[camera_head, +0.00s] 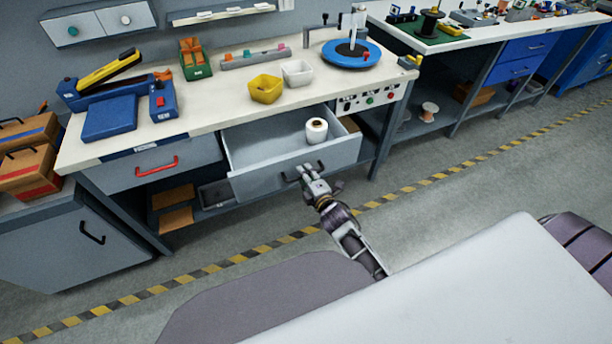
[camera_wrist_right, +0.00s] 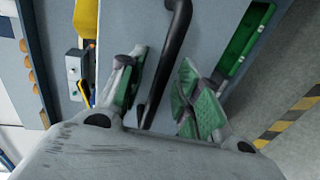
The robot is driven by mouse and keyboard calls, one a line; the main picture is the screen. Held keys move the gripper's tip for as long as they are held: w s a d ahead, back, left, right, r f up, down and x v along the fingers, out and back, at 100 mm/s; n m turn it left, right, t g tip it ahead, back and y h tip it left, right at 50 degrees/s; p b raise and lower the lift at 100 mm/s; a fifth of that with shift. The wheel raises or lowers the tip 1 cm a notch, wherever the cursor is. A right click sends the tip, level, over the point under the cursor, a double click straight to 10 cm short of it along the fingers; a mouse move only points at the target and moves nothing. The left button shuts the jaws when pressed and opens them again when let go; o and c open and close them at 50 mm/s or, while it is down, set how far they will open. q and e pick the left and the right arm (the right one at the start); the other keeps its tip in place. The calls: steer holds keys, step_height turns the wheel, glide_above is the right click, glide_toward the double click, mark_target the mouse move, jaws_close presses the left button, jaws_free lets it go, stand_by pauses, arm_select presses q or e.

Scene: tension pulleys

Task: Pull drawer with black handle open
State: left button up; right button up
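The grey drawer (camera_head: 255,183) with the black handle (camera_head: 289,178) stands pulled out from the workbench, its inside showing. A white roll (camera_head: 316,131) stands inside it. My right gripper (camera_head: 308,172) is at the drawer front, at the handle. In the right wrist view the black handle (camera_wrist_right: 174,50) runs between the two green-padded fingers of the gripper (camera_wrist_right: 160,92). The fingers are apart, with gaps beside the handle; firm contact is not visible. My left gripper is not in view.
A closed drawer with a red handle (camera_head: 157,166) is left of the open one. The benchtop (camera_head: 225,108) holds a yellow bin (camera_head: 265,88), a white bin (camera_head: 297,72) and a blue disc (camera_head: 351,54). Open floor lies before the drawer, with a striped line (camera_head: 250,252).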

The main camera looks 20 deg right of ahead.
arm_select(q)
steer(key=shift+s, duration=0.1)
arm_select(e)
steer(key=v, duration=1.2)
stand_by(0.8)
stand_by(0.6)
